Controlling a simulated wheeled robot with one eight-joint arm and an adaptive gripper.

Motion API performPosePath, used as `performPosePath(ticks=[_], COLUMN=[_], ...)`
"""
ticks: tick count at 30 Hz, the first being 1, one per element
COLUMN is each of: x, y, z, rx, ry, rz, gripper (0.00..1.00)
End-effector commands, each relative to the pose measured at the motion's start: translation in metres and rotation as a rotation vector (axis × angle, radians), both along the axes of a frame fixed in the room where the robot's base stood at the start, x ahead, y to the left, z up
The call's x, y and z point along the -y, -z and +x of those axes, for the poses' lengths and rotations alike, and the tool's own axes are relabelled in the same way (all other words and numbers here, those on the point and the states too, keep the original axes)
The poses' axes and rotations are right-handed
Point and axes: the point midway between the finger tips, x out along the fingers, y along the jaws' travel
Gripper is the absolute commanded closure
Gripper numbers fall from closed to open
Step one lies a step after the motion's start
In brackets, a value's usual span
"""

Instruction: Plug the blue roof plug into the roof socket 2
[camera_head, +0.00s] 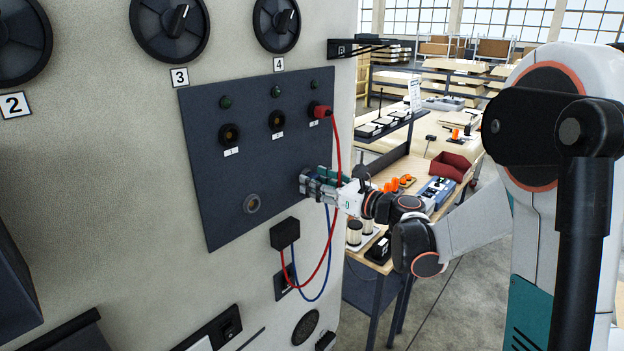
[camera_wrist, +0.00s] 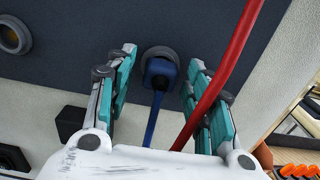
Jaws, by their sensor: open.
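The blue plug (camera_wrist: 161,74) sits in a round grey holder (camera_wrist: 172,52) on the dark panel, its blue cable hanging down. My gripper (camera_wrist: 161,58) is open, with one finger on each side of the plug and gaps between. In the head view my gripper (camera_head: 307,184) is at the panel's lower right and hides the plug; the blue cable (camera_head: 327,235) shows below it. The upper row has a left socket (camera_head: 230,135), an empty middle socket (camera_head: 277,121), and a right one holding the red plug (camera_head: 318,110). The small labels are hard to read.
The red cable (camera_head: 338,150) hangs from the red plug past my gripper; in the wrist view the red cable (camera_wrist: 225,70) crosses my right finger. An empty round port (camera_head: 252,203) is at the panel's lower left. A black box (camera_head: 284,233) sits below. A cluttered trolley (camera_head: 385,180) stands right.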

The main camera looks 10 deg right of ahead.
Motion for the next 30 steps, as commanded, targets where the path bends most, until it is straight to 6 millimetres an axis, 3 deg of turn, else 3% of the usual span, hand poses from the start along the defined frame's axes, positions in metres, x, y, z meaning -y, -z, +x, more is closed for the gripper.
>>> performPosePath(ticks=[15, 21, 30], x=[0.0, -0.0001, 0.0013], y=[0.0, 0.0, 0.0001], z=[0.0001, 0.0001, -0.0016], rx=[0.0, 0.0, 0.0], ry=[0.0, 0.0, 0.0], rz=[0.0, 0.0, 0.0], gripper=[0.52, 0.97, 1.0])
